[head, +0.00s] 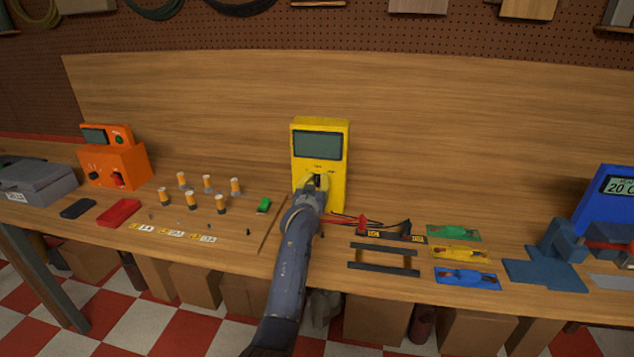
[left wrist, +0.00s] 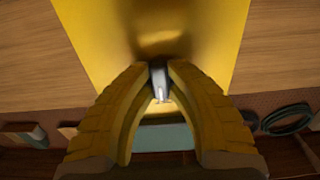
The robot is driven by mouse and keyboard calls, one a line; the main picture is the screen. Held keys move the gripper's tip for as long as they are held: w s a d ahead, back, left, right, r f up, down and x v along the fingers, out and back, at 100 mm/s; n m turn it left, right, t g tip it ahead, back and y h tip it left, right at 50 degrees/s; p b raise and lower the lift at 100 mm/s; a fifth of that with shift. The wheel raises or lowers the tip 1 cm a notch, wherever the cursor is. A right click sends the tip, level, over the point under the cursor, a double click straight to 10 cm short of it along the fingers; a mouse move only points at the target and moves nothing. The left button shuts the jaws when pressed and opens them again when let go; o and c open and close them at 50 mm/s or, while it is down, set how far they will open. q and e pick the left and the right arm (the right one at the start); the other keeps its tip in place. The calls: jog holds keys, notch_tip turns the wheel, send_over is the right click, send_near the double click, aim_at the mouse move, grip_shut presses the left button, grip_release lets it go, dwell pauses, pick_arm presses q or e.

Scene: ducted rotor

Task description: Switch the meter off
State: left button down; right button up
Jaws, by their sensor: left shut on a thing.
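The yellow meter (head: 337,192) stands upright on the wooden bench at the centre of the head view. Its grey display (head: 317,145) looks blank. My left gripper (head: 316,181) is at the lower front of the meter, over its dial area, and hides much of it. In the left wrist view the two yellow fingers of the gripper (left wrist: 160,78) are closed on a small grey knob (left wrist: 159,80) on the meter's yellow face (left wrist: 90,30). The knob's setting cannot be read. My right gripper is not in view.
Red and black leads (head: 370,222) lie right of the meter. Green, yellow and blue boards (head: 465,277) lie further right, near a blue vise (head: 550,262). The bench behind the cylinders is clear.

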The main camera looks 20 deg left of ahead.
pick_arm(q)
jog(key=shift+r, duration=0.1)
dwell(0.3)
jog(key=c, duration=1.3)
grip_release()
jog(key=s, duration=0.8)
jog(key=s+d, duration=0.1)
jog(key=s, duration=0.3)
